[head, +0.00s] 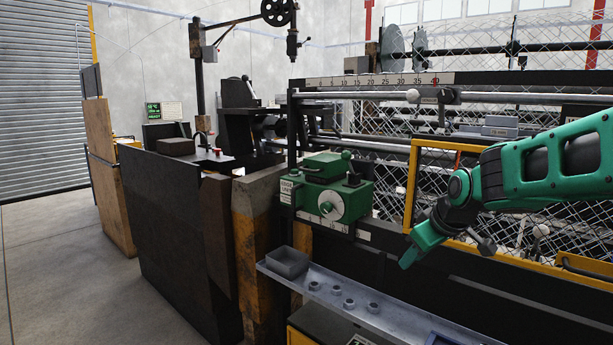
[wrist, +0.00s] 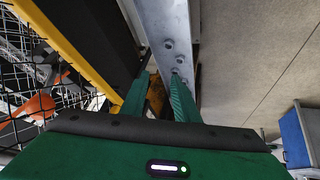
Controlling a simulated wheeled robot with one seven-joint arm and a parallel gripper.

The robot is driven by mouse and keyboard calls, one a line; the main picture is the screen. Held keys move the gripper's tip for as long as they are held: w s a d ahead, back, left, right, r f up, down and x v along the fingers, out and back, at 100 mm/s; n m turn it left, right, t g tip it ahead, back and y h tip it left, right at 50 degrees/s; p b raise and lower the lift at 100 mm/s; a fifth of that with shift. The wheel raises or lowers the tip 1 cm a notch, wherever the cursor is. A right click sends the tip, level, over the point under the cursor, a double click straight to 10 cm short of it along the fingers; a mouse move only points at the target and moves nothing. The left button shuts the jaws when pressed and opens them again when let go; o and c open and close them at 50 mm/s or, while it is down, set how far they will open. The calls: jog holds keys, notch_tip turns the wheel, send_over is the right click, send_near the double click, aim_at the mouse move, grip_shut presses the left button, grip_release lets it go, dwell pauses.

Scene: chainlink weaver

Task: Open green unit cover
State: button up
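The green unit (head: 338,203) sits on the machine's front beam near the middle of the head view. It has a round light dial on its front and a label plate on its left. Its green cover (head: 322,167) lies over the top and looks closed, with a dark knob beside it. My gripper (head: 407,259) hangs to the right of the unit and lower, in front of the beam, clear of it. In the wrist view my gripper (wrist: 158,82) has two green fingers apart with nothing between them. The unit cannot be made out in the wrist view.
A metal shelf (head: 391,316) with a small grey tray (head: 287,262) and several round pieces runs below the unit. A yellow frame (head: 412,170) with chain-link mesh stands behind my gripper. A dark cabinet (head: 177,235) stands left. Open floor (head: 60,265) lies at far left.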

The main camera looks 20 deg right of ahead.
jog(key=w+a+r+n+t+y, duration=0.1)
jog(key=w+a+r+n+t, duration=0.15)
jog(key=w, duration=0.45)
jog(key=w+a+r+n+t+y, duration=0.1)
jog(key=w+a+r+n+t, duration=0.2)
jog(key=w, duration=0.4)
jog(key=n+t+y, duration=0.3)
jog(key=n, duration=0.3)
send_near(309, 171)
jog(key=shift+g, duration=0.25)
jog(key=x, duration=1)
jog(key=shift+w+d+r, duration=0.1)
jog(key=shift+w+d, duration=0.15)
jog(key=shift+d, duration=0.05)
grip_shut()
jog(key=shift+s+a, duration=0.1)
jog(key=shift+a, duration=0.2)
